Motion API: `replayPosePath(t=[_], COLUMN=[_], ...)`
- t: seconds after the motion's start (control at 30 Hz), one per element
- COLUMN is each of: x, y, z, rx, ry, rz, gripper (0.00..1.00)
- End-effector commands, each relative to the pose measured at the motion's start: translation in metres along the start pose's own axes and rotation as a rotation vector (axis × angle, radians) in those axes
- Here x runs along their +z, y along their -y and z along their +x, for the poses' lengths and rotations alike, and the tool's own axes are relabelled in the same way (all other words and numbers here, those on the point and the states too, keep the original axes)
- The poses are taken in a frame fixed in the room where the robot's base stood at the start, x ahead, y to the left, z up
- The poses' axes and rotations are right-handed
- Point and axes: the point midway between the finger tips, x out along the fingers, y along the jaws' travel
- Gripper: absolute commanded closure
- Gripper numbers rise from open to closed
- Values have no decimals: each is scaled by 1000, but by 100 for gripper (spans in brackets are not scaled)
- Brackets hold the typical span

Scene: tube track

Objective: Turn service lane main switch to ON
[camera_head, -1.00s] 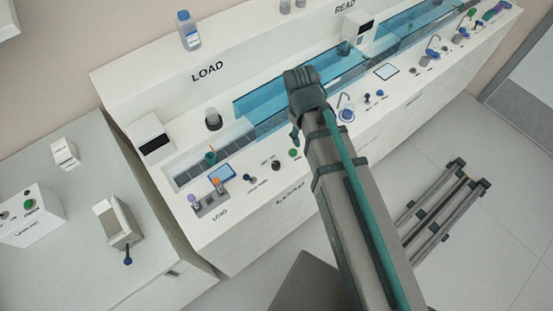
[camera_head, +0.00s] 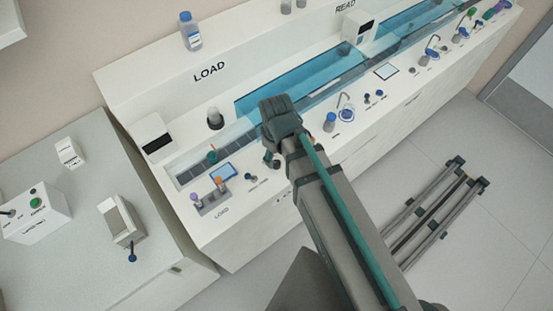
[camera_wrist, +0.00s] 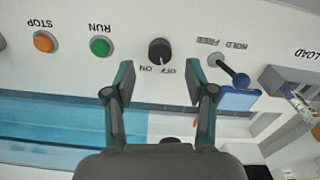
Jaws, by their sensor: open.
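A round black knob (camera_wrist: 160,51) with OFF and ON printed beside it is on the white panel in the wrist view. Contact with the knob is not visible. In the head view my gripper hangs over the LOAD section of the long console (camera_head: 235,232), and my arm hides that knob.
A green RUN button (camera_wrist: 100,47) and orange STOP button (camera_wrist: 45,42) sit left of the knob. A white control box (camera_head: 38,220) with a green button stands on the left bench.

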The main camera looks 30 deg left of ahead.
Motion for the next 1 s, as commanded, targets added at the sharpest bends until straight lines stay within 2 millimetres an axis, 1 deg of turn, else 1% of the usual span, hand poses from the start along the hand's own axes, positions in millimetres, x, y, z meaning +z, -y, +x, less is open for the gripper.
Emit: replayPosePath(t=[0.1,0.33,0.5,0.77,1.0], x=[1,0,0,0,0], y=[0,0,0,0,0], z=[14,33,39,39,39], rx=[-1,0,0,0,0], ry=[2,1,0,0,0], rz=[0,1,1,1,1], gripper=[45,45,45,45,85])
